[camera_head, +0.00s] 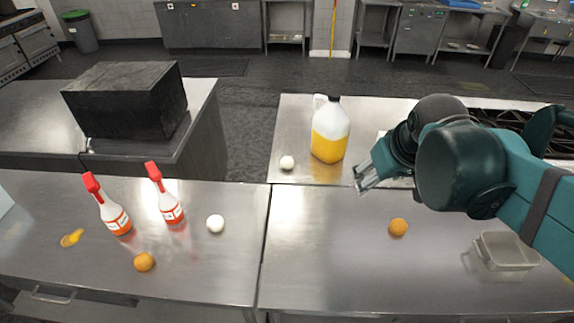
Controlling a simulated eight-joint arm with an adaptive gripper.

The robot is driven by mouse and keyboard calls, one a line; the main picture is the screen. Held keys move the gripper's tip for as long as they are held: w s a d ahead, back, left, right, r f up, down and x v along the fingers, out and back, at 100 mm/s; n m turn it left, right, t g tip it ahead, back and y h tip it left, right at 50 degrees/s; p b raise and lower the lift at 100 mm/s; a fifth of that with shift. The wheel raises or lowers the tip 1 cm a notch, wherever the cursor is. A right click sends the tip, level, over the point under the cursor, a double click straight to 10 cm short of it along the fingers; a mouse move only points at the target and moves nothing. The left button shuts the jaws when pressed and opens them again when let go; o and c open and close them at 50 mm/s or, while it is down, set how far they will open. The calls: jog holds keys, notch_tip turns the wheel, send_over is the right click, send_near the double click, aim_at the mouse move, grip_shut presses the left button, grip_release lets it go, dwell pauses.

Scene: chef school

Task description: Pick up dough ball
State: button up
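Two small pale round things are in view, and either could be the dough ball. One pale ball (287,162) lies on the back counter, left of the yellow jug. The other pale ball (215,223) lies on the front left counter, right of the red-capped bottles. My gripper (360,180) hangs over the right counter, right of both balls and apart from them. Its metal fingers point down and left. They are small here, and I cannot tell whether they are open or shut. I see nothing held.
A jug of yellow liquid (330,133) stands between the back ball and my arm. Two red-capped bottles (112,212) (170,203) stand on the left counter. Orange balls (398,227) (144,262), a clear container (505,252) and a black box (125,100) are around. The front middle is clear.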

jog(key=w+a+n+g+p, duration=0.2)
jog(key=w+a+n, duration=0.25)
jog(key=w, duration=0.85)
jog(key=n+g+h+p, duration=0.2)
jog(key=n+g+p, duration=0.15)
jog(key=n, duration=0.65)
send_over(287, 159)
notch_tip(287, 159, down, 22)
jog(key=shift+w+a, duration=0.15)
jog(key=shift+w+a+f, duration=0.1)
jog(key=shift+a+f, duration=0.2)
jog(key=shift+f, duration=0.2)
jog(key=shift+d+f+p, duration=0.2)
jog(key=shift+f+p, duration=0.15)
jog(key=shift+f, duration=0.95)
jog(key=shift+s+d+f+p, duration=0.15)
jog(key=shift+f+p, duration=0.1)
jog(key=shift+f, duration=1.05)
jog(key=shift+s+d+f+p, duration=0.1)
jog(key=shift+f+p, duration=0.1)
jog(key=shift+f, duration=1.1)
